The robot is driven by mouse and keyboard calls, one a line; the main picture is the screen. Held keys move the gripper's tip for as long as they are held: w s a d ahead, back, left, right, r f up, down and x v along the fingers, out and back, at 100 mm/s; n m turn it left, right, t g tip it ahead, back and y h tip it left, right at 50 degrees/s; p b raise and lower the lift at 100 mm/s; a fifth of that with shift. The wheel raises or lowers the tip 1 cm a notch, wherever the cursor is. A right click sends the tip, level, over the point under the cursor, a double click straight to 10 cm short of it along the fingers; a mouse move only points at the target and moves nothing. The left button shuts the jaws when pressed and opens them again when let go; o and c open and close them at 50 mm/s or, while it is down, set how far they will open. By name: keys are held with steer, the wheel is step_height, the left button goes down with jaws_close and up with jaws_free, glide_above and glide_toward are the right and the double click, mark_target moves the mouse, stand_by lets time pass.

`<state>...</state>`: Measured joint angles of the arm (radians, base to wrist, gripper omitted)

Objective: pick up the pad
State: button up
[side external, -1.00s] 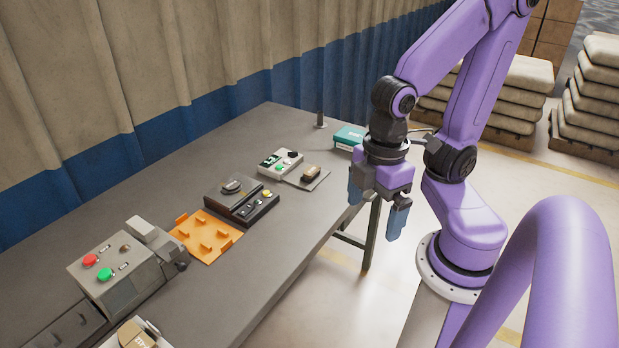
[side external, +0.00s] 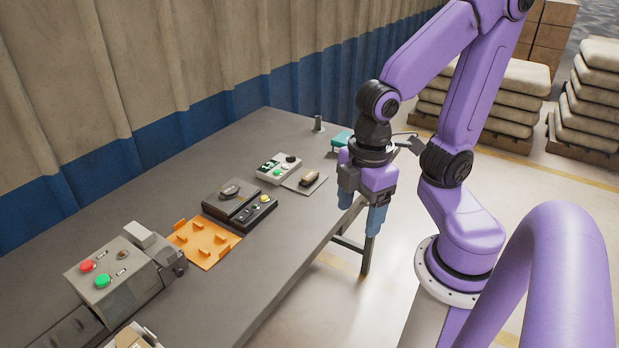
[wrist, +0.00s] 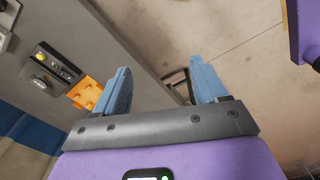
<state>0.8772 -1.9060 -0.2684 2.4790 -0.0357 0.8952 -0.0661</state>
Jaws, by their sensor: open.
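A small brown-topped pad (side external: 310,178) lies on a thin grey plate at the table's right edge. Another dark, pad-like piece (side external: 231,190) sits on a black device; a light piece, perhaps the same one, shows in the wrist view (wrist: 38,84). A third brown-topped piece (side external: 130,336) is cut off at the bottom edge. I cannot tell which one is the task's pad. My gripper (side external: 361,207) is open and points down beside the table's right edge, apart from all of them. Its blue fingers (wrist: 159,68) have nothing between them.
The grey table (side external: 250,280) carries an orange tray (side external: 207,242) with upright tabs, a black device (side external: 248,208) with buttons, a white button box (side external: 278,168), a grey machine (side external: 115,280) with red and green buttons, a teal box (side external: 342,139) and a short post (side external: 318,124).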

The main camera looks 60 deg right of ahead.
steer(key=w+d+n+t+h, duration=0.1)
steer(key=w+d, duration=0.1)
steer(key=w, duration=0.9)
steer(key=n+h, duration=0.4)
steer(key=n, duration=0.1)
glide_above(309, 175)
steer(key=s+a, duration=0.2)
steer(key=a, duration=0.1)
step_height(309, 175, down, 16)
steer(key=shift+w+x, duration=0.2)
steer(key=shift+x, duration=1.4)
steer(key=shift+w+x, duration=0.2)
steer(key=shift+x, duration=1.4)
steer(key=shift+a, duration=0.15)
jaws_close()
steer(key=shift+r, duration=0.1)
